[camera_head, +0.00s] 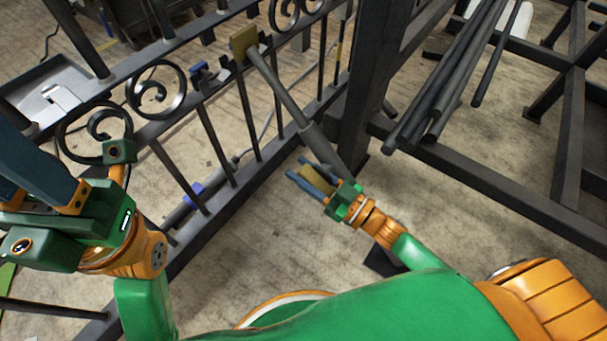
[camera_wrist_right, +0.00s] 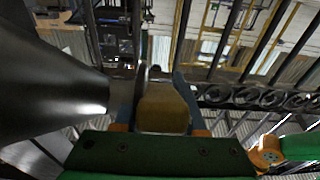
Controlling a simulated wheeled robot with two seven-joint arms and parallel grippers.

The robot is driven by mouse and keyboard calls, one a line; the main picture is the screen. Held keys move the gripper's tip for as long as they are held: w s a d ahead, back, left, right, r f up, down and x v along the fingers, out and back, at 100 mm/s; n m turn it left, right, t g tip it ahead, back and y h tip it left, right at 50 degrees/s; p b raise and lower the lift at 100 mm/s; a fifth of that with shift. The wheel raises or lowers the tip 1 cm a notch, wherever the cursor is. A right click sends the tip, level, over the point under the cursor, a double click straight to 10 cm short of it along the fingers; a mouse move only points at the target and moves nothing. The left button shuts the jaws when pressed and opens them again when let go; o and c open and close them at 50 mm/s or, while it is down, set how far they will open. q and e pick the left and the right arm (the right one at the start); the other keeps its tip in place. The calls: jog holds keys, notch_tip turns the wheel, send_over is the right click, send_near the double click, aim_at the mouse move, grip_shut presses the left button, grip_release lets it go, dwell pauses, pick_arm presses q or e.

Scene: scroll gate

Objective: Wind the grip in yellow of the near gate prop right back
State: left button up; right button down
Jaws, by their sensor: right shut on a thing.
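The near gate prop (camera_head: 281,92) is a grey telescopic tube slanting from a yellow pad (camera_head: 243,43) at the black scroll gate (camera_head: 251,119) down to a thicker lower sleeve. Its yellow grip (camera_head: 317,181) sits beside the lower sleeve. My right gripper (camera_head: 312,180) is shut on this grip, with one blue finger on each side. In the right wrist view the yellow grip (camera_wrist_right: 163,108) fills the space between the fingers, and a large grey tube (camera_wrist_right: 50,85) is close on the left. My left gripper (camera_head: 35,170) is at the left edge; its fingertips are cut off.
Dark metal bars (camera_head: 455,75) lie across a steel frame (camera_head: 480,180) at the right. A dark post (camera_head: 365,95) stands just behind the prop's lower end. Bare concrete floor (camera_head: 255,245) lies between the gate and my body.

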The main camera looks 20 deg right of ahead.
aim_at(322, 185)
jog(key=c, duration=0.8)
grip_release()
jog(key=shift+o, duration=0.2)
jog(key=p+v, duration=0.2)
jog(key=v, duration=0.5)
jog(key=shift+f, duration=0.1)
